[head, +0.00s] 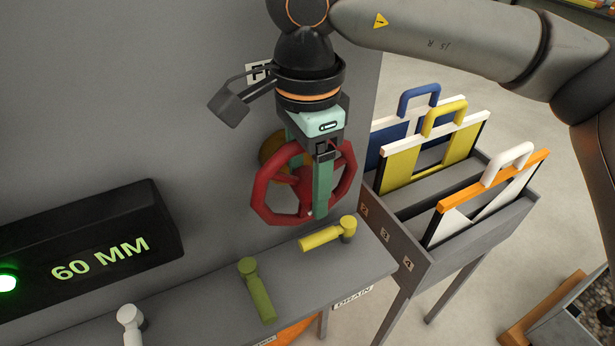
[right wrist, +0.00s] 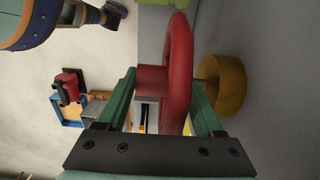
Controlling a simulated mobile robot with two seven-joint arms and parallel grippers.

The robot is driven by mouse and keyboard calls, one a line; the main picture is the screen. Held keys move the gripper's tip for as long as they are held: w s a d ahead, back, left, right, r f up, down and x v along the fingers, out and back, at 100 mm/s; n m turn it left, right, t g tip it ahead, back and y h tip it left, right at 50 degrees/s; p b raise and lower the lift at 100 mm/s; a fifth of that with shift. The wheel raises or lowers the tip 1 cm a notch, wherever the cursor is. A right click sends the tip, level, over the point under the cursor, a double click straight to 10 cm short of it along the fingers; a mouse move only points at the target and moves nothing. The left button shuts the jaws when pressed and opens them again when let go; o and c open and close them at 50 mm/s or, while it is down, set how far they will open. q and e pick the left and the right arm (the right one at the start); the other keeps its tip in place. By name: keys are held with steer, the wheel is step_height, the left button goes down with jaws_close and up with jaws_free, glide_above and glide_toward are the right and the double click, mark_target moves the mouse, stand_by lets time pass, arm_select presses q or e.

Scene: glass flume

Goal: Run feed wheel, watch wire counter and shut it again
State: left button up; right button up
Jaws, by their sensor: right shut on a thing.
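The red feed wheel (head: 268,195) is mounted on the grey upright panel, with a round yellow-brown part (right wrist: 222,85) behind it. My right gripper (head: 316,195) is in front of the wheel and covers its middle. In the right wrist view, its green fingers (right wrist: 165,85) stand on either side of the red wheel (right wrist: 178,60), shut on it. The black counter box (head: 100,235) at the left reads "60 MM" in green digits. A green lamp (head: 7,283) glows at its left end. My left gripper is not seen.
Yellow (head: 322,238), olive green (head: 257,292) and white (head: 130,322) levers sit along the grey ledge below the wheel. A numbered rack (head: 410,250) holding handled gates, blue, yellow and orange-topped, stands at the right. A dark tag (head: 230,107) hangs by the gripper.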

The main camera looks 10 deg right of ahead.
jaws_close()
stand_by(0.3)
stand_by(0.3)
